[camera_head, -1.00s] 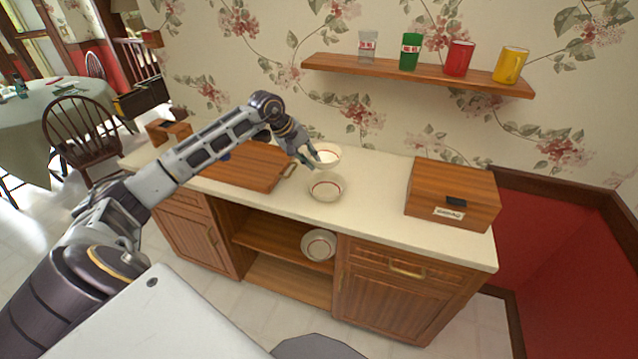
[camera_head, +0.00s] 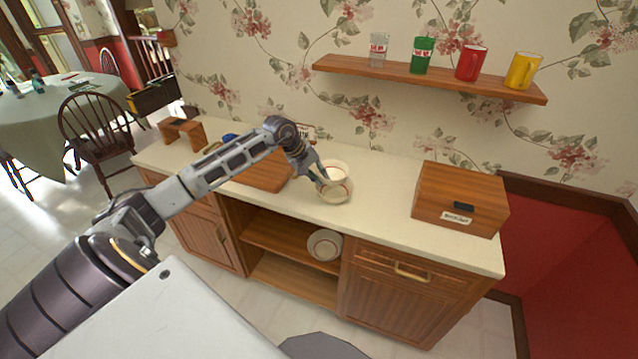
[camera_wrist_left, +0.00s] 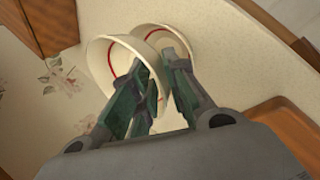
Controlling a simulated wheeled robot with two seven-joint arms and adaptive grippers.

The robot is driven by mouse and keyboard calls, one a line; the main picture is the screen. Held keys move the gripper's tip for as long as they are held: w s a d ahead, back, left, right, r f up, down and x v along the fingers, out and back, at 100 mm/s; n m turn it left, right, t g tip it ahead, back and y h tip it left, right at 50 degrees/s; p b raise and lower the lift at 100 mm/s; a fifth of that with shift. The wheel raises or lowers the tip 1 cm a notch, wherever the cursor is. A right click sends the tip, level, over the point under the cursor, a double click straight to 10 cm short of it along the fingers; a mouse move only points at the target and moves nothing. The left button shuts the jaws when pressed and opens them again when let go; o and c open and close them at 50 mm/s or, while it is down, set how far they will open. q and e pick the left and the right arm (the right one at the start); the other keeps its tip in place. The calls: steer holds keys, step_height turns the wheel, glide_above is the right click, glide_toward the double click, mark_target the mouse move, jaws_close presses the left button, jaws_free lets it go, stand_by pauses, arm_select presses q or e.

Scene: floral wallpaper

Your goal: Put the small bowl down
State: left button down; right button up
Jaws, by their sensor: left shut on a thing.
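A white bowl with a red ring (camera_head: 336,167) is in my left gripper (camera_head: 322,182), at the wall side of a second similar bowl (camera_head: 337,194) on the counter. In the left wrist view the gripper (camera_wrist_left: 158,100) is shut on the wall of the left bowl (camera_wrist_left: 101,66), one finger inside it. The other bowl (camera_wrist_left: 204,42) shows partly behind it on the right. The two bowls overlap in both views; I cannot tell whether they touch or how high the held one is. My right gripper is not in view.
The pale counter (camera_head: 385,200) is clear between the bowls and a wooden box (camera_head: 460,198) on the right. A wooden board (camera_head: 262,175) lies left of the bowls. Another bowl (camera_head: 325,244) sits on the cabinet shelf below. A wall shelf (camera_head: 440,83) holds several cups.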

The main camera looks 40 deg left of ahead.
arm_select(q)
step_height(320, 180, down, 3)
steer(key=shift+f+p, duration=0.2)
steer(key=shift+p, duration=0.15)
steer(key=shift+f+b, duration=0.35)
steer(key=shift+b, duration=0.2)
steer(key=shift+f+b, duration=0.25)
steer(key=shift+b, duration=0.05)
stand_by(0.4)
steer(key=c, duration=1.4)
jaws_free()
steer(key=shift+r, duration=0.15)
